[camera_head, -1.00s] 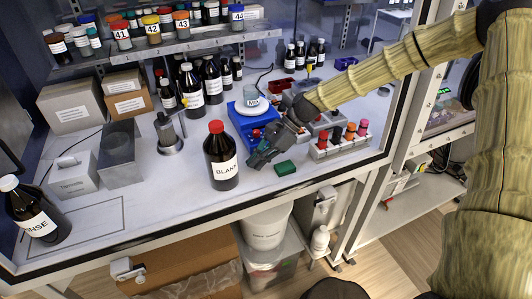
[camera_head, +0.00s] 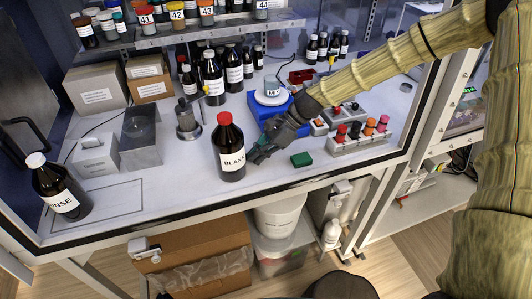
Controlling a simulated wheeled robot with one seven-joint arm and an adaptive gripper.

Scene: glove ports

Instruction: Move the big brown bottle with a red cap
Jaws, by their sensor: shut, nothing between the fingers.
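The big brown bottle with a red cap (camera_head: 229,150) stands upright on the white bench near the front edge, its white label reading "BLANK". My gripper (camera_head: 256,157) is just right of the bottle, low over the bench, its fingers pointing left and forward. The fingers are shut with nothing between them. I cannot tell whether the fingertips touch the bottle's side. My sleeved arm comes in from the upper right.
A blue scale (camera_head: 268,108) carries a jar marked "MIX" behind my gripper.

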